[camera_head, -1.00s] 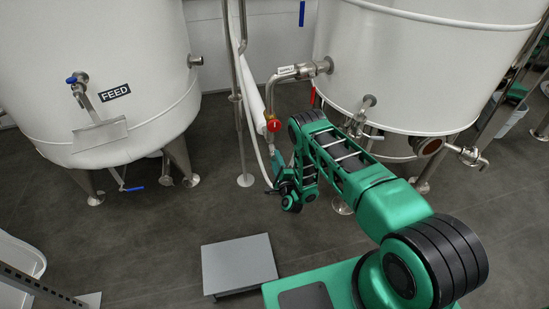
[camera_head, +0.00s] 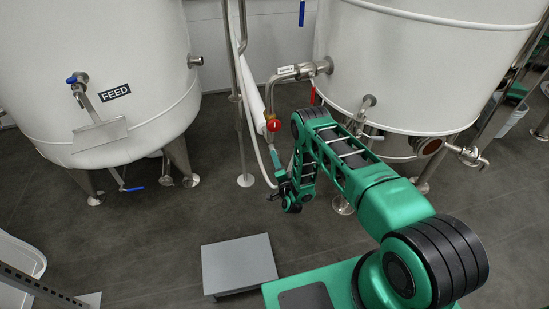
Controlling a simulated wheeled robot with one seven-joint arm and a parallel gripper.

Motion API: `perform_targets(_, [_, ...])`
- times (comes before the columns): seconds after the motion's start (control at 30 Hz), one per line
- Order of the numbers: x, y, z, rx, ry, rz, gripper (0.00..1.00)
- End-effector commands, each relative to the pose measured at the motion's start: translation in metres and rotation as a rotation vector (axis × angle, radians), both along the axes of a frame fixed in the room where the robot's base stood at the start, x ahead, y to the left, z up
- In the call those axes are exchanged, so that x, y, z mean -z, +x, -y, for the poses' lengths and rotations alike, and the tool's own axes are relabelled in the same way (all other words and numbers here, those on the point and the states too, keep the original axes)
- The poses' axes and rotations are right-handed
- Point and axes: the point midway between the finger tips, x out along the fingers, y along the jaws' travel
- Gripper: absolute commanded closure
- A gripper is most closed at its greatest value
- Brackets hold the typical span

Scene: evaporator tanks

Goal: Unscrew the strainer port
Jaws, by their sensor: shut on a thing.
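My gripper (camera_head: 275,160) is at the end of my green arm, low in front of the right tank and just below a pipe with a red-handled valve (camera_head: 274,125). The fingers are small and partly hidden by my wrist. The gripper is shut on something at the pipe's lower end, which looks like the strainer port. That part is too small and too covered to make out clearly. A labelled metal pipe (camera_head: 291,73) runs from the right tank to the valve.
A white FEED tank (camera_head: 95,60) stands at left, and another white tank (camera_head: 425,70) at right. A grey step (camera_head: 238,264) lies on the floor in front. A vertical metal pipe (camera_head: 239,120) stands left of my gripper. The dark floor between is clear.

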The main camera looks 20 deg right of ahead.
Motion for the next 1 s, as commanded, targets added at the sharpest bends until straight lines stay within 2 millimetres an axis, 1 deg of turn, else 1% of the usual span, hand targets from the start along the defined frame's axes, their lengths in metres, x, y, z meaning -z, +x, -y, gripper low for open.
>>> perform_targets(0.03, [0.0046,-0.0032,-0.0043,-0.005,-0.067,-0.013,1.00])
perform_targets(0.1, [0.0050,-0.0034,-0.0042,-0.006,-0.168,-0.014,1.00])
perform_targets(0.2, [0.0055,-0.0037,-0.0045,-0.007,-0.261,-0.014,1.00])
perform_targets(0.3, [0.0058,-0.0039,-0.0046,-0.007,-0.292,-0.014,1.00])
perform_targets(0.57, [0.0062,-0.0043,-0.0049,-0.008,-0.308,-0.014,1.00])
perform_targets(0.67, [0.0063,-0.0044,-0.0046,-0.009,-0.418,-0.015,1.00])
perform_targets(0.83, [0.0070,-0.0047,-0.0040,-0.009,-0.658,-0.014,1.00])
perform_targets(0.9, [0.0072,-0.0048,-0.0040,-0.009,-0.715,-0.014,1.00])
perform_targets(1.0, [0.0074,-0.0050,-0.0041,-0.010,-0.742,-0.015,1.00])
